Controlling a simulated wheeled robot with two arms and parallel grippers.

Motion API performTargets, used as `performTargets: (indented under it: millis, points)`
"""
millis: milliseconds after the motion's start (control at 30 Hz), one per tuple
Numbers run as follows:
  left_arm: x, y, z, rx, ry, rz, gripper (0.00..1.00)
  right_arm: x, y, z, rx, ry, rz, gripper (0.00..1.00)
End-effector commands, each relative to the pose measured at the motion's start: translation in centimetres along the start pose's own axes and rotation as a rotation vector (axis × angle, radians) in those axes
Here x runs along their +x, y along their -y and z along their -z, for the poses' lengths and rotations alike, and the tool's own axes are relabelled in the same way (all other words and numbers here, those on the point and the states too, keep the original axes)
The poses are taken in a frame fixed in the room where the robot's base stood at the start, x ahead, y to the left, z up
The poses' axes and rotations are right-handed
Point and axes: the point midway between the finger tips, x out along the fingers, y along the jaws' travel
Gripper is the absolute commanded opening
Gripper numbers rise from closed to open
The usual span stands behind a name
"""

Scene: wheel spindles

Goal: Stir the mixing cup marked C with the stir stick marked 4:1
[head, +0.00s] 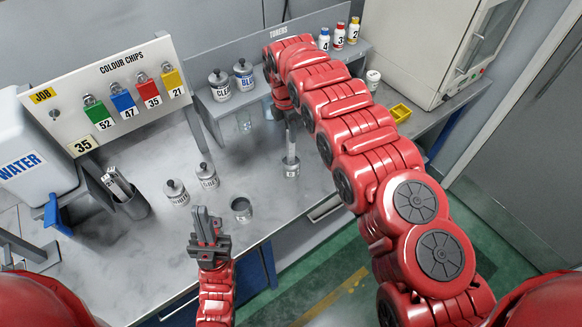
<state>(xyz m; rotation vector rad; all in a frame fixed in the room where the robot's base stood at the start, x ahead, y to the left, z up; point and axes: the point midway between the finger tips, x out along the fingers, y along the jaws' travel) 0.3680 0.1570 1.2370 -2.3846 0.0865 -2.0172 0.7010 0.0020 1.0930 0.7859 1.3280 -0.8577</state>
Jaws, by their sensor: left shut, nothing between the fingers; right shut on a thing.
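My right gripper (290,118) points down over the right part of the bench. Another metal cup (241,209) stands near the bench's front edge. No letter on either cup and no mark on the held stick is readable. My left gripper (207,214) is shut and empty, left of and near the front cup.
A dark holder (132,207) with marked sticks stands at left beside the water container (25,165). Two lidded tins (176,193) (207,177) stand mid-bench. Two more tins (219,86) (244,75) stand on the toner shelf. A colour chip board (115,90) stands behind.

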Motion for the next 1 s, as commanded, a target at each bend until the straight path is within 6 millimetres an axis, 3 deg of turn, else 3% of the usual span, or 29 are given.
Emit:
performTargets:
  millis: [1000]
  points:
    - [0.1,0.0,0.0,0.0,0.0,0.0,0.0,-8.3,0.0,-0.8,0.001,0.001,0.0,0.0]
